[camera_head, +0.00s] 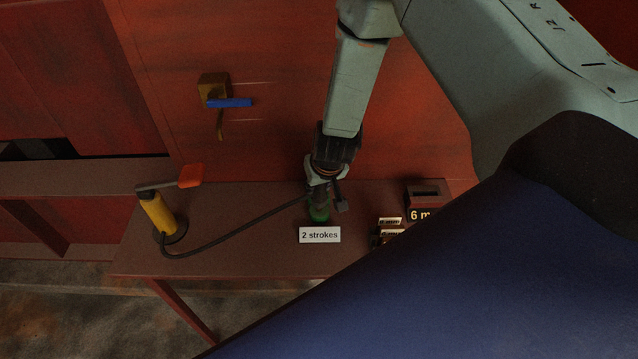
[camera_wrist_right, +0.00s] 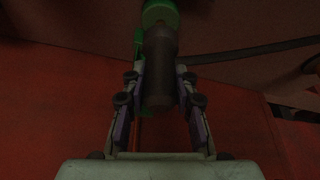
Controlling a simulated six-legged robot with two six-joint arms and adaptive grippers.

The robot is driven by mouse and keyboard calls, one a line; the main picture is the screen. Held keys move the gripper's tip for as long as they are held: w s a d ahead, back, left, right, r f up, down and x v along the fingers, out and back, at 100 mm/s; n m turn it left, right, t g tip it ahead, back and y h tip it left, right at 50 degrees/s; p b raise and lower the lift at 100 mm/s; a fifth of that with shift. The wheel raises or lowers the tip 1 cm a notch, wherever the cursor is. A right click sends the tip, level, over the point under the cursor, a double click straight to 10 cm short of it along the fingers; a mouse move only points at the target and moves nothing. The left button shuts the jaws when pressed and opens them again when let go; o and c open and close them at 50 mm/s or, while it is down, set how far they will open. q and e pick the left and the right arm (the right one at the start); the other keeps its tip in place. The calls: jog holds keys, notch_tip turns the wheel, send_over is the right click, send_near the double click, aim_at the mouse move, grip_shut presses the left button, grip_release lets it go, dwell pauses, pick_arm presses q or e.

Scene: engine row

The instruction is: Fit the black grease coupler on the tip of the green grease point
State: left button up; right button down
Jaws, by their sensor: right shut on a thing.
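My right gripper (camera_head: 321,190) is just above the table, reaching down at the green grease point (camera_head: 319,214). It is shut on the black grease coupler, a dark cylinder (camera_wrist_right: 160,65) between the two fingers in the right wrist view. The coupler's far end meets or overlaps the round green grease point (camera_wrist_right: 160,13) in that view. I cannot tell whether it is seated on the tip or only in line with it. More green shows beside the coupler. My fingers hide most of the coupler in the head view. My left gripper is not in view.
A black hose (camera_head: 235,236) runs from a yellow grease pump (camera_head: 158,214) with an orange-ended lever (camera_head: 190,176) toward my gripper. A "2 strokes" label (camera_head: 320,235) stands in front. A dark labelled box (camera_head: 425,199) is to the right. A blue-handled fitting (camera_head: 229,103) is on the red wall.

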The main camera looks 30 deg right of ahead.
aim_at(319, 193)
jog(key=shift+f+b, duration=1)
jog(key=shift+f, duration=0.55)
dwell(0.4)
jog(key=c, duration=1)
grip_release()
jog(key=shift+o, duration=0.2)
jog(key=v, duration=1.2)
jog(key=shift+s+f, duration=0.15)
jog(key=s+a+f+n+g, duration=0.1)
jog(key=s+a+f, duration=0.1)
jog(key=s+f, duration=0.5)
jog(key=s+a+f+n+g+y, duration=0.1)
jog(key=s+a+f+g, duration=0.15)
jog(key=s, duration=0.85)
jog(key=s+a+f+g, duration=0.15)
jog(key=s+f, duration=0.35)
jog(key=s, duration=0.5)
notch_tip(319, 193, down, 17)
jog(key=b, duration=1.7)
jog(key=shift+w+a+r+t, duration=0.15)
jog(key=shift+w+a+t, duration=0.15)
jog(key=shift+a+t, duration=0.15)
